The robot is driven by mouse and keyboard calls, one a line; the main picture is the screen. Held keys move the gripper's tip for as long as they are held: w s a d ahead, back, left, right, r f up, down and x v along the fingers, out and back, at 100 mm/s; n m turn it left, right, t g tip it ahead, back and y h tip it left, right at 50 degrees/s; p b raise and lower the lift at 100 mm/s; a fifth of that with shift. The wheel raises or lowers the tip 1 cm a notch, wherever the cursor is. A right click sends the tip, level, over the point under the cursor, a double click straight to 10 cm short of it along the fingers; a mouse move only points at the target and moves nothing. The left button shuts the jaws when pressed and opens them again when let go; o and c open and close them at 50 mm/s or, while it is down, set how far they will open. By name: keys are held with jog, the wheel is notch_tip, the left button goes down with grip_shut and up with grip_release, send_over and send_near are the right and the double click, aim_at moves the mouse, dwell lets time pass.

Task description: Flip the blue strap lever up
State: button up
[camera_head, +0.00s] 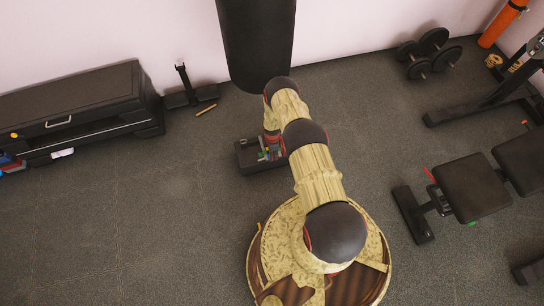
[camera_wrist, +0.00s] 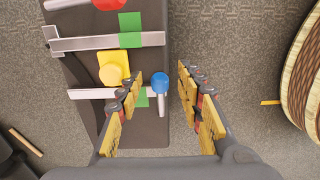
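The blue lever has a round blue knob (camera_wrist: 160,81) and a pale stem (camera_wrist: 162,104). It is at the right edge of a dark board (camera_wrist: 85,45) in the wrist view. A pale strap (camera_wrist: 85,94) with a green patch runs across the board level with it. My gripper (camera_wrist: 159,76) is open, with one yellow finger left of the blue knob and the other right of it. Contact with the knob cannot be told. In the head view the board (camera_head: 246,157) lies on the floor, partly hidden by my gripper (camera_head: 271,148).
A yellow knob (camera_wrist: 111,73) on a yellow plate, another strap (camera_wrist: 70,43) and a red knob (camera_wrist: 108,3) are on the board. A black punching bag (camera_head: 256,40) hangs behind my arm. A bench (camera_head: 472,186) stands at right; floor (camera_head: 150,220) at left is clear.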

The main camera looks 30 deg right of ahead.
jog(key=shift+f, duration=0.85)
jog(key=c, duration=0.3)
grip_shut()
